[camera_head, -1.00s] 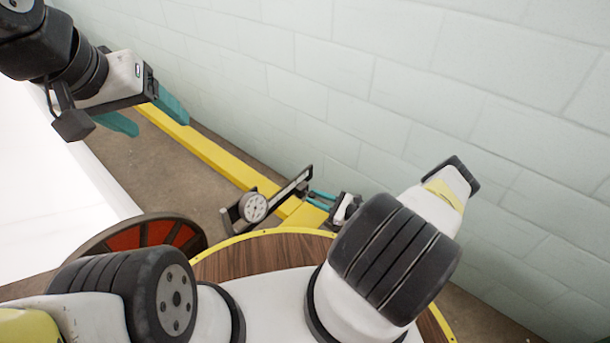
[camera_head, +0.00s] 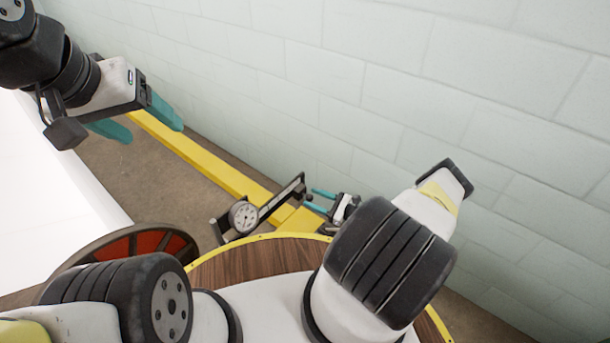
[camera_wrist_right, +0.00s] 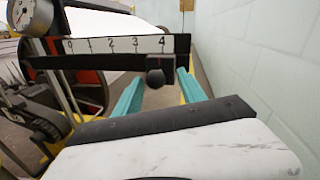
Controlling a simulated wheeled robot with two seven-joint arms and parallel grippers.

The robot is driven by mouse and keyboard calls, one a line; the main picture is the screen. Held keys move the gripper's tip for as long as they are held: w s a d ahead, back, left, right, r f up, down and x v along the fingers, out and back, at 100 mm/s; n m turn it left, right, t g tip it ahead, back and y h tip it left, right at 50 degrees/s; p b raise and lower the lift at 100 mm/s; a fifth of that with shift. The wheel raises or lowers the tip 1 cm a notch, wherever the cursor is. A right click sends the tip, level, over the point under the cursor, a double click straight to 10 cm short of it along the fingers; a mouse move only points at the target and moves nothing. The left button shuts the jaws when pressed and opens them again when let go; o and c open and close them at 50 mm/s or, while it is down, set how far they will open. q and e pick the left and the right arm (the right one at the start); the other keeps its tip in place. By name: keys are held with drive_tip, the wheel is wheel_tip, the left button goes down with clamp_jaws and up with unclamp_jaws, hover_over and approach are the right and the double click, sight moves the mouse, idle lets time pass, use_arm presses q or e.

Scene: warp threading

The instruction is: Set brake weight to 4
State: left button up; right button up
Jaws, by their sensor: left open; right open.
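The brake beam (camera_head: 283,200) is a dark bar with a round dial (camera_head: 243,217) at its left end. In the right wrist view its white scale (camera_wrist_right: 120,45) reads 0 to 4. My right gripper (camera_head: 311,199) is open beside the beam's far end. In the right wrist view, its teal fingers (camera_wrist_right: 160,90) flank the weight in the picture, with no clear contact. My left gripper (camera_head: 156,131) is open and empty, high at the left, away from the beam.
A pale block wall (camera_head: 430,90) runs close behind and right of the beam. A yellow floor rail (camera_head: 205,155) runs along it. A red and dark wheel (camera_head: 145,245) and a large white surface (camera_head: 45,170) are at the left. A yellow-edged wooden top (camera_head: 250,262) lies in front.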

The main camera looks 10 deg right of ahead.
drive_tip(key=v, duration=0.7)
drive_tip(key=shift+s+d, duration=0.25)
drive_tip(key=shift+d, duration=0.05)
drive_tip(key=a+r+n+g+h, duration=0.2)
drive_tip(key=a+r+n+g, duration=0.35)
drive_tip(key=r, duration=1.15)
drive_tip(key=a+r+n+g+h, duration=0.25)
drive_tip(key=r+n+g, duration=0.55)
drive_tip(key=r, duration=0.9)
drive_tip(key=s+a+r+n+t+h, duration=0.2)
drive_tip(key=s+r+n+t+h, duration=0.1)
drive_tip(key=s+r, duration=0.7)
drive_tip(key=s+a+r+n+t+h, duration=0.2)
drive_tip(key=s+r+n+t+h, duration=0.2)
drive_tip(key=s+r+n, duration=0.4)
drive_tip(key=shift+s+a+r+t, duration=0.2)
drive_tip(key=shift+s+r+t, duration=0.25)
drive_tip(key=shift+s+r, duration=1.4)
